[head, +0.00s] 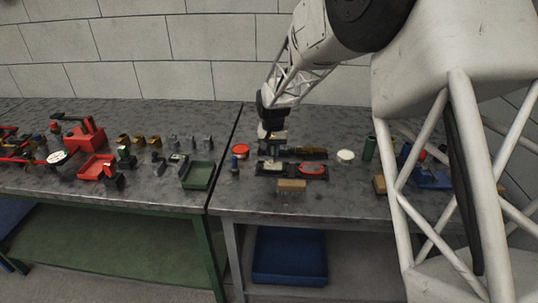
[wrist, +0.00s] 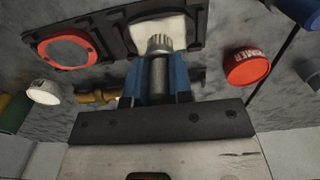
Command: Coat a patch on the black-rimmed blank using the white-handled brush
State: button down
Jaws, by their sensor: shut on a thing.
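My gripper (wrist: 158,88) is shut on a brush (wrist: 160,62), between two blue fingers in the wrist view. A grey shaft and pale, ridged tip show; the rest of the handle is hidden. The tip overlaps the near edge of a cream blank (wrist: 165,24) in a black surround, which I take as the black-rimmed blank. Whether it touches is unclear. No separate coated patch is discernible. The blank sits in a black tray (wrist: 108,37) beside a red-rimmed blank (wrist: 68,48). In the head view, my gripper (head: 271,148) is over the tray's left part.
A red lettered tin (wrist: 246,67) and a white-topped jar (wrist: 44,92) flank the gripper. In the head view, a wooden block (head: 291,185) lies in front of the tray. A green cylinder (head: 369,148) stands to the right. The left bench (head: 150,190) holds several parts.

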jog(key=shift+r, duration=3)
